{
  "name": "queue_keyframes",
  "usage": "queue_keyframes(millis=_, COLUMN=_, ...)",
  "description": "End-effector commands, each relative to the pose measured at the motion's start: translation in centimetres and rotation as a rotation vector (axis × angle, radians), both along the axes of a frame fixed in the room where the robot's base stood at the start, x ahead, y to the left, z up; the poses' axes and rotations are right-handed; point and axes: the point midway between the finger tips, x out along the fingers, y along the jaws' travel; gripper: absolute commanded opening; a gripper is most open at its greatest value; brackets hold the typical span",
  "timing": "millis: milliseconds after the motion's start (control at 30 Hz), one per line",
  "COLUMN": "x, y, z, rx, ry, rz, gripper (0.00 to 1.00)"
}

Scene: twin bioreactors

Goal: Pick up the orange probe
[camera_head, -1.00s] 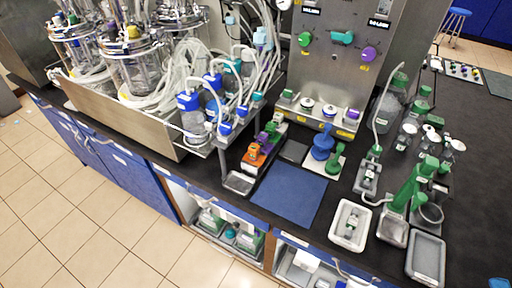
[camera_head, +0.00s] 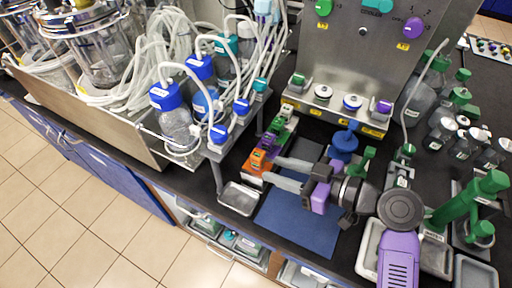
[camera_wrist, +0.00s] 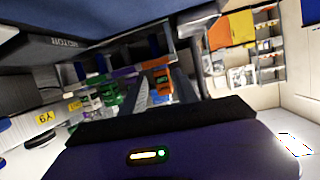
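The orange probe (camera_head: 252,166) sits at the front end of a row of colour-coded probes in a narrow holder on the dark bench. It also shows in the wrist view (camera_wrist: 162,77), between the fingers. My gripper (camera_head: 269,170) comes from the right, and its two grey fingers are apart and point left at the orange probe. In the wrist view my gripper (camera_wrist: 165,92) is open, with a finger on either side of the probe's line of sight. I cannot tell whether the fingertips touch it. The probe's lower part is hidden.
Purple (camera_head: 268,143) and green (camera_head: 284,121) probes stand directly behind the orange one. A small metal tray (camera_head: 238,199) lies in front and a blue mat (camera_head: 290,220) lies under my gripper. Blue-capped bottles (camera_head: 176,118) with tubing crowd the left. A blue stand (camera_head: 344,143) is close behind my gripper.

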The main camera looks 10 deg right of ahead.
Motion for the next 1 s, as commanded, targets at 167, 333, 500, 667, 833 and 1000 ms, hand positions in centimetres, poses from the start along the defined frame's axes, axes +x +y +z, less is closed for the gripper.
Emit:
queue_keyframes(millis=167, x=0.0, y=0.8, z=1.1, rx=-0.011, ry=-0.039, rz=0.097, gripper=0.36)
queue_keyframes(millis=333, x=0.7, y=2.1, z=1.0, rx=-0.012, ry=-0.043, rz=0.114, gripper=0.36)
queue_keyframes(millis=500, x=1.5, y=3.4, z=0.5, rx=-0.013, ry=-0.042, rz=0.111, gripper=0.36)
queue_keyframes(millis=667, x=2.6, y=5.1, z=-0.2, rx=-0.013, ry=-0.040, rz=0.111, gripper=0.36)
queue_keyframes(millis=833, x=3.8, y=6.7, z=-0.9, rx=-0.013, ry=-0.041, rz=0.110, gripper=0.36)
queue_keyframes(millis=1000, x=4.1, y=7.1, z=-1.1, rx=-0.012, ry=-0.042, rz=0.107, gripper=0.36)
